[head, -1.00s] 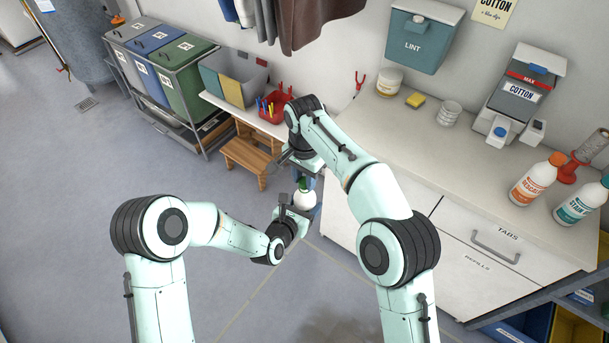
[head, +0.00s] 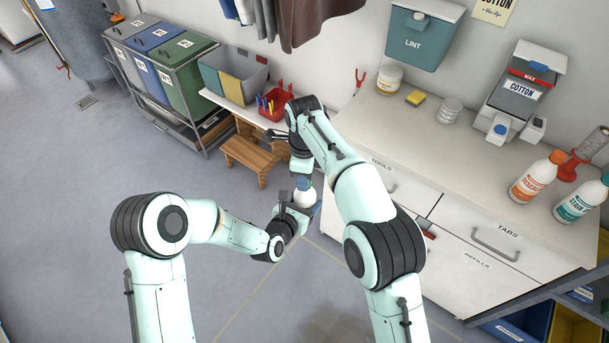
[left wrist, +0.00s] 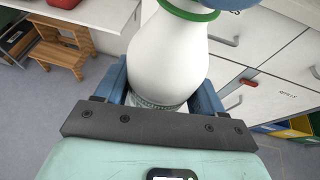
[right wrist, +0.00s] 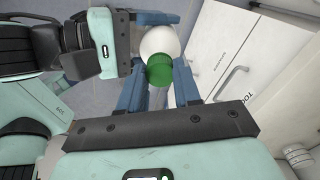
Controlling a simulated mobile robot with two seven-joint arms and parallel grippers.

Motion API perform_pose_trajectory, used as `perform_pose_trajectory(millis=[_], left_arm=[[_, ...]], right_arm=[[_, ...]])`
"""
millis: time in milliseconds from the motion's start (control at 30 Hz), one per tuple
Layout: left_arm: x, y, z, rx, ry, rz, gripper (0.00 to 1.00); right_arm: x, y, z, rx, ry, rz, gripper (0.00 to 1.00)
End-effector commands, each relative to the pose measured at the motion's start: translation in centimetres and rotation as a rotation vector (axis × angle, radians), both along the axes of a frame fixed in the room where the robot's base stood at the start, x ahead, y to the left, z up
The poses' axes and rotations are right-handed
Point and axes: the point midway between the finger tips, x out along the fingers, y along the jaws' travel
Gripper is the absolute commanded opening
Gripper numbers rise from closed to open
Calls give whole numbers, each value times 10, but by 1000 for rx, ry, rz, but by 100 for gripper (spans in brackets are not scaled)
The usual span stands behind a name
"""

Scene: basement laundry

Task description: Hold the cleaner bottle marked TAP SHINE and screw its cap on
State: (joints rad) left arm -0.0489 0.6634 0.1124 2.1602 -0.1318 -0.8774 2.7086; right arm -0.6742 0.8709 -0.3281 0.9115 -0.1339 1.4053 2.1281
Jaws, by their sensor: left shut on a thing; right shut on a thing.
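My left gripper (left wrist: 160,98) is shut on the lower body of a white bottle (left wrist: 170,55), which it holds in the air. No marking is readable on the bottle. A green cap (right wrist: 160,71) is at the bottle's mouth; its green lower edge (left wrist: 188,10) shows at the top of the left wrist view. My right gripper (right wrist: 157,88) is shut on the cap, with a blue finger on each side. In the head view the bottle (head: 305,197) is between my left gripper (head: 294,212) and my right gripper (head: 304,181), which hides the cap. I cannot tell how tightly the cap sits.
A white counter (head: 410,130) with drawers stands close at the right. On it are an orange-capped bottle (head: 537,178) and a teal-labelled bottle (head: 580,200). A wooden step stool (head: 255,152) stands behind my grippers. The floor at the left is clear.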

Motion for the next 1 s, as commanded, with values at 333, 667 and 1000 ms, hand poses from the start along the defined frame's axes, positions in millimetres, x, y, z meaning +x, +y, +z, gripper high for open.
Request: perform_pose_trajectory(millis=[333,667,1000], left_arm=[[0,0,1,0,-2,0,0],[1,0,2,-1,-7,1,0],[1,0,2,-2,-5,1,0]], right_arm=[[0,0,-3,-11,-1,-851,5],[0,-1,-3,-9,0,-1120,5],[1,-1,-1,-3,0,-1139,5]])
